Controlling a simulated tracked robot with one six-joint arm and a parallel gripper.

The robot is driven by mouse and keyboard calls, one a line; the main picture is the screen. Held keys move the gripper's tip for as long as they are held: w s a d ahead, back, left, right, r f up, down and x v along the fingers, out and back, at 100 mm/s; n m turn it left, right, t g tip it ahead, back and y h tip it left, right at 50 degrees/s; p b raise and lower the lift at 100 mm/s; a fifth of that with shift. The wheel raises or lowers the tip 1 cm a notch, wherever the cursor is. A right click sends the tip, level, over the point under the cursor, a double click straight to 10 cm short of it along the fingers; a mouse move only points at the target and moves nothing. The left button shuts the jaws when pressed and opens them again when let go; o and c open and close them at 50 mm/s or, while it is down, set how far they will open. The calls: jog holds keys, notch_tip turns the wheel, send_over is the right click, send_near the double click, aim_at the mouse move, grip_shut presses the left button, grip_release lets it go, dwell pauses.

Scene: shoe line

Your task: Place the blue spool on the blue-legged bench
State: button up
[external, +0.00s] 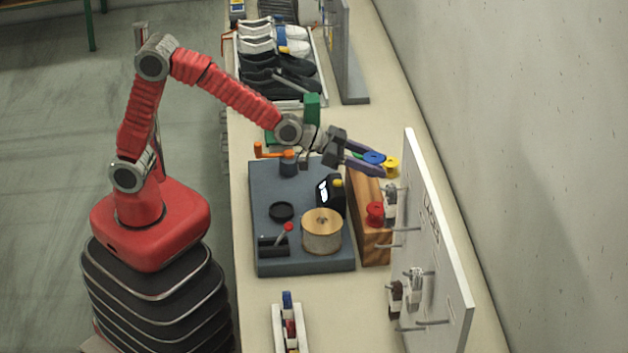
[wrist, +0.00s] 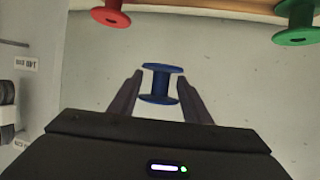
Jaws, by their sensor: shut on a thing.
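My gripper (external: 379,164) is shut on the blue spool (external: 374,157), holding it in the air near the wooden spool rack (external: 371,239). In the wrist view the blue spool (wrist: 161,84) sits between my two fingertips (wrist: 159,76), its flanges above and below them. The blue-legged bench does not show in either view. A bench with green legs (external: 90,25) stands at the far upper left.
A yellow spool (external: 393,167) and a red spool (external: 375,212) are by the rack; a green spool (wrist: 297,20) shows in the wrist view. A white pegboard (external: 430,230) stands close right. A grey machine base (external: 270,180) lies left. Floor (external: 50,140) at left is clear.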

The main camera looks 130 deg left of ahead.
aim_at(375, 157)
notch_tip(375, 157, up, 4)
jog(key=shift+r, duration=0.1)
jog(key=w+d+m+t+h, duration=0.15)
jog(key=w+d, duration=0.45)
jog(key=d, duration=0.9)
jog(key=w+d+m+t+h, duration=0.1)
jog(key=w+d+m+h, duration=0.35)
jog(key=d, duration=1.05)
notch_tip(375, 157, down, 18)
jog(key=w+n+y, duration=0.1)
jog(key=shift+w+r, duration=0.2)
jog(key=shift+w, duration=0.1)
jog(key=shift+f, duration=3.1)
jog(key=shift+f, duration=1.9)
